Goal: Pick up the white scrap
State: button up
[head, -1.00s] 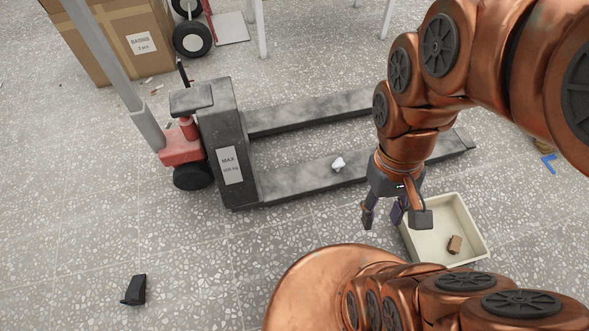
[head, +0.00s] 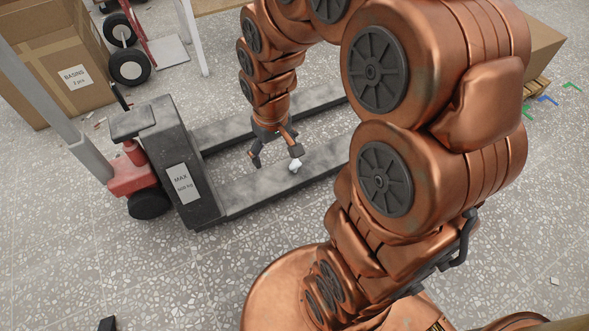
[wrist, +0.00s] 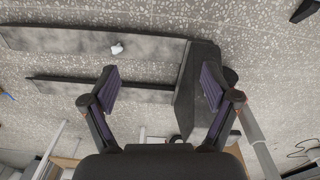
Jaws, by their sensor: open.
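The white scrap (head: 295,167) is a small crumpled piece on the near fork of the pallet jack (head: 262,186). It also shows in the wrist view (wrist: 117,48), up and left of the finger gap, on the upper fork in that picture. My gripper (head: 276,160) is open with nothing between its fingers, pointing down over the forks. In the head view its right fingertip overlaps the scrap's upper edge; I cannot tell how high it is above it. Both fingers show wide apart in the wrist view (wrist: 160,84).
The pallet jack's dark body (head: 177,165) stands left of the gripper. A cardboard box (head: 66,60) and a hand truck (head: 128,62) are at the back left. A black object (head: 107,324) lies on the floor at front left. Speckled floor (head: 160,265) is clear in front.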

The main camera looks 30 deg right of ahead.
jog(key=w+d+f+t+b, duration=0.3)
jog(key=w+d+f+b, duration=0.15)
jog(key=w+f, duration=1)
jog(key=t+b, duration=0.6)
send_over(296, 165)
jog(key=s+a, duration=0.1)
jog(key=a, duration=0.6)
notch_tip(296, 165, down, 25)
jog(key=s+d+f+t+b, duration=0.1)
jog(key=d+f, duration=0.1)
jog(key=f, duration=0.2)
jog(key=s+d+f+m+b, duration=0.1)
jog(key=s+d+f, duration=0.1)
jog(key=f, duration=0.2)
jog(key=s+d+f+t, duration=0.1)
jog(key=d+f, duration=0.1)
jog(key=f, duration=0.2)
jog(key=shift+s+f+m+t+h+b, duration=0.25)
jog(key=shift+f+m+t+h+b, duration=0.05)
jog(key=shift+h+b, duration=0.1)
jog(key=shift+w+f, duration=0.1)
jog(key=shift+f, duration=0.05)
jog(key=shift+b+x, duration=0.45)
jog(key=shift+x, duration=0.35)
jog(key=shift+d+b+x, duration=0.15)
jog(key=shift+b+x, duration=0.65)
jog(key=shift+x, duration=0.7)
jog(key=shift+d+b+x, duration=0.2)
jog(key=shift+b+x, duration=0.55)
jog(key=shift+x, duration=0.7)
